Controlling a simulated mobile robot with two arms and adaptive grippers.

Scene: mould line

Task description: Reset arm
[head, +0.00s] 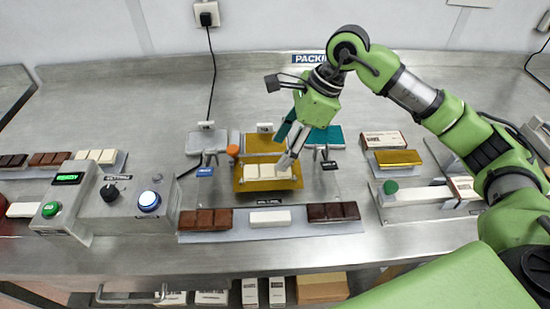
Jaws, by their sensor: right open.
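My right arm comes in from the right and reaches over the middle of the steel table. Its gripper (283,153) is open, with its fingers pointing down just above the gold wrapper sheet (246,184). A white chocolate bar (262,172) lies on that gold sheet, just below and left of the fingertips. I cannot tell whether a fingertip touches the bar. The arm's fingers hide part of the fixture behind. My left gripper is not in view.
A tray (345,230) in front holds a milk bar (207,219), a white piece (270,217) and a dark bar (333,211). A control box (128,203) stands at left. A wrapping fixture with a green knob (390,187) stands at right. Bare steel lies along the front.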

